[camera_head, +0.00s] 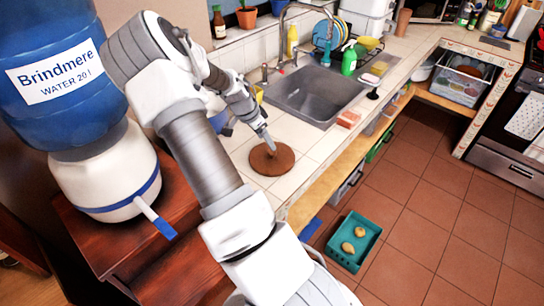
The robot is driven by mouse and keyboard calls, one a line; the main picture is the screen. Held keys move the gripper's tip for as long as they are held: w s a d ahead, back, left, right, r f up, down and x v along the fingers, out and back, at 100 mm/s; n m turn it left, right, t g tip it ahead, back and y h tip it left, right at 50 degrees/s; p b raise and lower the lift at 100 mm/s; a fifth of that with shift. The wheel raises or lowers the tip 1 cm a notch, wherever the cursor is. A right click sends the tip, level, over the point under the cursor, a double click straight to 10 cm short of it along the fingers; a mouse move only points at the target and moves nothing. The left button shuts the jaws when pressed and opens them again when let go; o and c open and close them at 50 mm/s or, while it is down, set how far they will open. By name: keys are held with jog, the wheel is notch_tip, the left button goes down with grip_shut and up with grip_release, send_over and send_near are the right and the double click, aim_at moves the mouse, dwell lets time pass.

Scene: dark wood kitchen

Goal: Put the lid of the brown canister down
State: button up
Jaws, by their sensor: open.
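A round, flat brown disc, which looks like the lid (285,164), lies on the white tiled counter left of the sink, near the front edge. My gripper (270,147) points down at the middle of the disc from above. Its jaws are open and small in view; I cannot tell whether they touch the disc or surround a knob on it. No brown canister can be made out; my arm covers part of the counter behind and to the left.
The sink (312,95) lies beyond the disc. A large blue water bottle (50,50) is at left. A teal tray (354,242) is on the floor. Bare tiles surround the disc.

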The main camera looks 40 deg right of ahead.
aim_at(272, 152)
jog(key=x, duration=0.3)
jog(key=p+x, duration=0.1)
jog(key=x, duration=0.2)
jog(key=shift+s+f, duration=0.25)
grip_shut()
